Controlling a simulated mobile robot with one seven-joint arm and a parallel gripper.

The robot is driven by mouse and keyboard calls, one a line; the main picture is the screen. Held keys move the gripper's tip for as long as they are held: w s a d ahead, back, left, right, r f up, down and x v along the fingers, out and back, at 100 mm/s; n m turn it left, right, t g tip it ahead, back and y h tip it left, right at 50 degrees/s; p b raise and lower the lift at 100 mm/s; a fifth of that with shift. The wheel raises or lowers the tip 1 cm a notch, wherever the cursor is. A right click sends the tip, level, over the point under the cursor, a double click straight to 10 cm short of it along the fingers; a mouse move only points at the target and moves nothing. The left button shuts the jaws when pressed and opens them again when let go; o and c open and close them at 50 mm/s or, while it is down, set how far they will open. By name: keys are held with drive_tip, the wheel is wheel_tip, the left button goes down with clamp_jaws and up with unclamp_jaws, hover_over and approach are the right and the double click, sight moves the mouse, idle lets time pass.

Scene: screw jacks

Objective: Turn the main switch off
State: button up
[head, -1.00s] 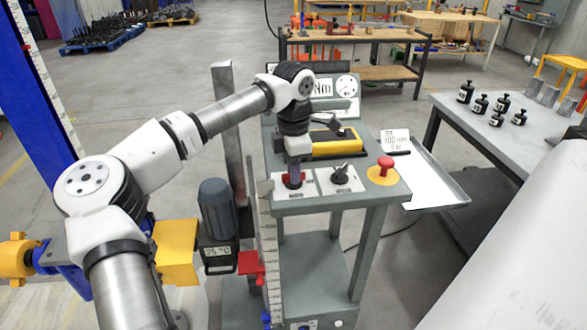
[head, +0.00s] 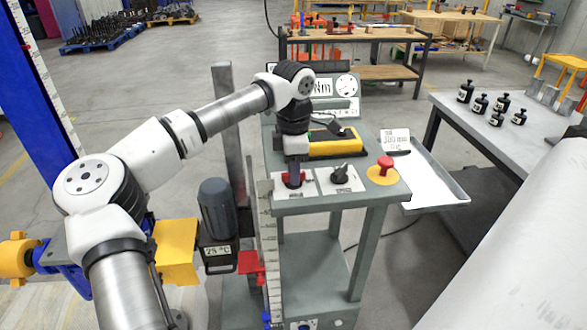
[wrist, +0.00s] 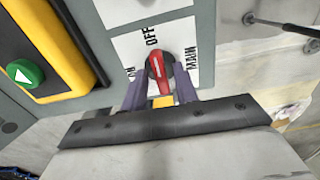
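The main switch is a red rotary handle (wrist: 160,72) on a dark round base. It sits on a white label plate (wrist: 125,48) marked OFF, ON and MAIN. In the wrist view the handle points up and slightly left, toward OFF. The exact contact is partly hidden. In the head view my gripper (head: 293,172) points down onto the plate, and red parts of the switch (head: 301,177) show beside the fingers.
A black selector knob (head: 341,174) and a red emergency button (head: 385,164) on a yellow disc stand right of the switch. A yellow-and-black device (head: 335,146) lies behind; its green button (wrist: 25,73) shows at left in the wrist view. A grey tray (head: 440,186) juts out right.

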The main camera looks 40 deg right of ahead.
drive_tip(key=shift+o, duration=0.3)
wheel_tip(320, 180, up, 14)
drive_tip(key=b, duration=0.2)
drive_tip(key=shift+f, duration=0.1)
idle(0.5)
